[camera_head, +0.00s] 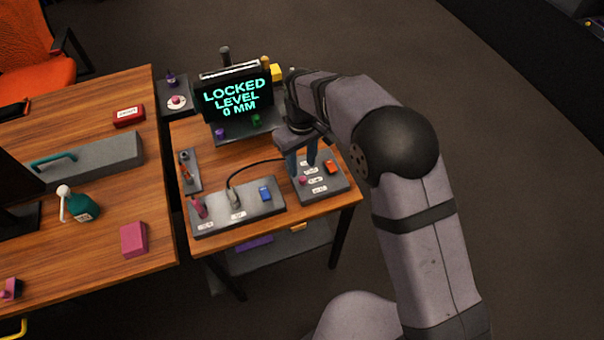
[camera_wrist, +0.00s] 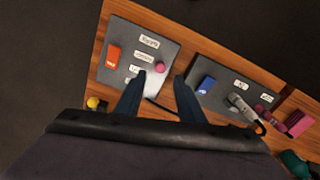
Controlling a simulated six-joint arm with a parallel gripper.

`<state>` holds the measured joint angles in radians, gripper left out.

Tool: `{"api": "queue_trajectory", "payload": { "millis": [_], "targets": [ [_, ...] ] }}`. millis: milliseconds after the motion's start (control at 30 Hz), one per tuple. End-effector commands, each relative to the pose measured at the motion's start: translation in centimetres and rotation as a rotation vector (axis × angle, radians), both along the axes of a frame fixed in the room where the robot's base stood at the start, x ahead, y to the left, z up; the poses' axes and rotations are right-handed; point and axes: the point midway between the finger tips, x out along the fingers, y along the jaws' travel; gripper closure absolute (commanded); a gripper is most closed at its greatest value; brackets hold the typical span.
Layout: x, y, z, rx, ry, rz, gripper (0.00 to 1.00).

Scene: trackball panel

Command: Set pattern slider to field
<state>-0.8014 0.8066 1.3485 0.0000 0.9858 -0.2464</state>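The small dark panel (camera_head: 340,184) at the right of the small wooden table carries a pink knob (camera_head: 303,181), which looks like the slider's handle, beside a column of white labels. The labels are too small to read surely. In the wrist view the pink knob (camera_wrist: 160,67) stands next to the middle label (camera_wrist: 144,58); the lowest label is partly covered by a finger. My gripper (camera_head: 301,166) is over this panel, pointing down. In the wrist view my gripper (camera_wrist: 160,82) has its two blue fingers apart and empty, with the knob just beyond the gap between the tips.
An orange rocker (camera_head: 331,167) sits on the same panel. The panel to the left holds a blue button (camera_head: 265,194), a plug with a black cable (camera_head: 235,198) and a pink lever (camera_head: 200,208). The screen (camera_head: 236,98) behind reads "LOCKED LEVEL 0 MM".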

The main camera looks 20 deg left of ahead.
Motion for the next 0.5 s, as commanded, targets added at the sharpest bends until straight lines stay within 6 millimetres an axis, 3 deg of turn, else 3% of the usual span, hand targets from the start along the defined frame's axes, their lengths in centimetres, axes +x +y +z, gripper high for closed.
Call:
{"api": "queue_trajectory", "payload": {
  "millis": [500],
  "targets": [
    [-0.1,-0.1,-5.8,-0.002,0.001,-0.001,0.65]
  ]
}}
